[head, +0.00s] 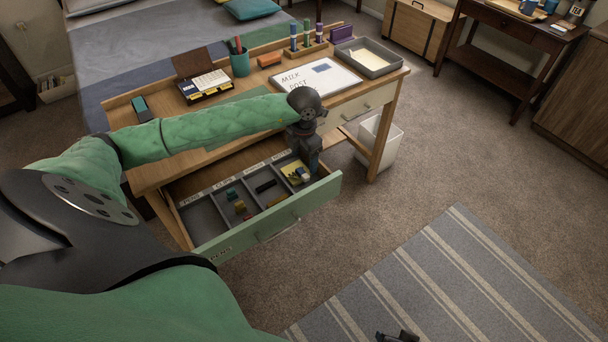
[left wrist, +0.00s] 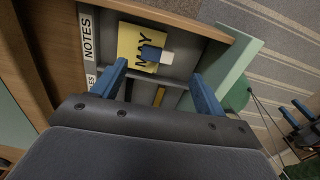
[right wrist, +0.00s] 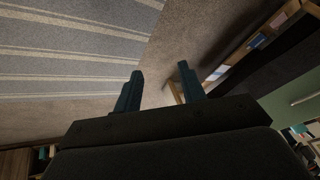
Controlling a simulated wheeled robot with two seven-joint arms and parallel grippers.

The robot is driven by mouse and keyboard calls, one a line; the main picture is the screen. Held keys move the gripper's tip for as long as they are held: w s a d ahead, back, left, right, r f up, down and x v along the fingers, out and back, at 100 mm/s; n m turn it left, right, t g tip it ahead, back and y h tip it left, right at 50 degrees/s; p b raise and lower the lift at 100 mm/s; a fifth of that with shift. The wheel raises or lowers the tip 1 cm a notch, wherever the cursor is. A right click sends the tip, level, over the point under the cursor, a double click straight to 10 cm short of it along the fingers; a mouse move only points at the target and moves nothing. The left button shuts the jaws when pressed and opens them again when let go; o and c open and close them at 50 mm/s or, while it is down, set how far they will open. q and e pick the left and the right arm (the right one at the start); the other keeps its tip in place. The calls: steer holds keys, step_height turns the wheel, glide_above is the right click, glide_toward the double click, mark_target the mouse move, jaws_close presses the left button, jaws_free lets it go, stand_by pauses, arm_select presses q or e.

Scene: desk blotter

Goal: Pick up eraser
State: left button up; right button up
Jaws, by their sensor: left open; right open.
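The eraser, a small block with a blue sleeve and a white end (left wrist: 154,54), lies on a yellow note pad (left wrist: 130,42) in the open drawer's compartment labelled NOTES. In the head view the pad (head: 291,169) shows at the drawer's right end, partly beside my left gripper (head: 314,168). My left gripper (left wrist: 159,76) is open and points down into the drawer, its fingers on either side of the eraser's line, apart from it. My right gripper (right wrist: 160,85) is open and empty over the floor, far from the desk drawer.
The drawer (head: 293,213) has dividers and other compartments with small coloured items. The desktop above holds a pen cup (head: 240,65), a whiteboard (head: 318,78), a grey tray (head: 369,58) and an orange block (head: 269,60). A white bin (head: 379,142) stands beneath.

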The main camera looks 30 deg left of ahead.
mark_target(302, 173)
arm_select(q)
steer(key=shift+f, duration=0.9)
steer(key=shift+s+a+f+p, duration=0.1)
steer(key=shift+f+p, duration=0.3)
steer(key=shift+f, duration=0.75)
steer(key=shift+s+a+f+p, duration=0.1)
steer(key=shift+f+p, duration=0.25)
steer(key=shift+f, duration=0.75)
steer(key=c, duration=1)
arm_select(e)
steer(key=d+r, duration=0.2)
steer(key=r, duration=0.1)
steer(key=shift+s+h, duration=0.3)
steer(key=shift+s, duration=0.1)
